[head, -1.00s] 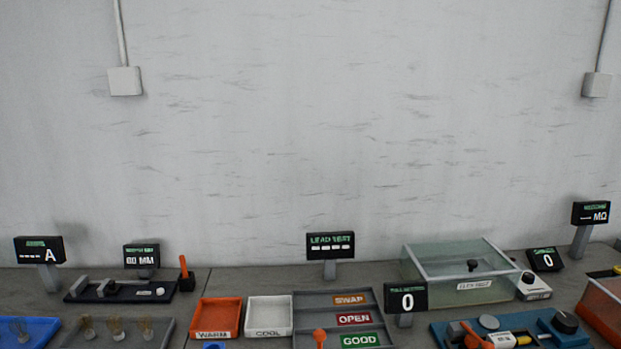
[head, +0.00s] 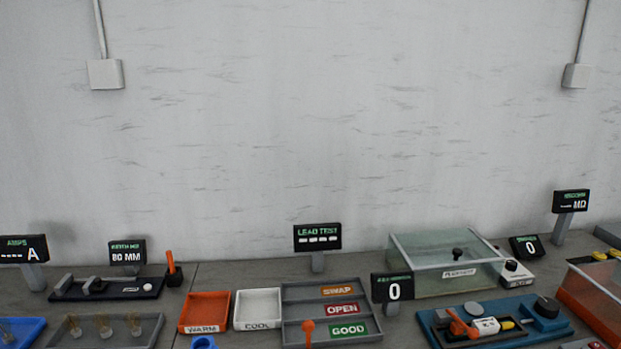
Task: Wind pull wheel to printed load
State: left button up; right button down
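A blue fixture (head: 445,342) lies on the bench at the lower right. It carries a round black knob (head: 546,307), which looks like the pull wheel, an orange lever (head: 460,325) and a white block (head: 486,326) with small print I cannot read. Left of the fixture a small black display (head: 392,289) shows 0; its green heading is too small to read. I cannot make out a printed load. Neither of my grippers is in view.
Left are a SWAP/OPEN/GOOD tray (head: 291,313), a white COOL tray (head: 257,296) and an orange WARM tray (head: 206,298). An orange-sided box (head: 590,308) stands at far right.

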aim_at(545, 307)
jog(key=z, duration=1.5)
jog(key=l, duration=0.45)
jog(key=z, duration=0.05)
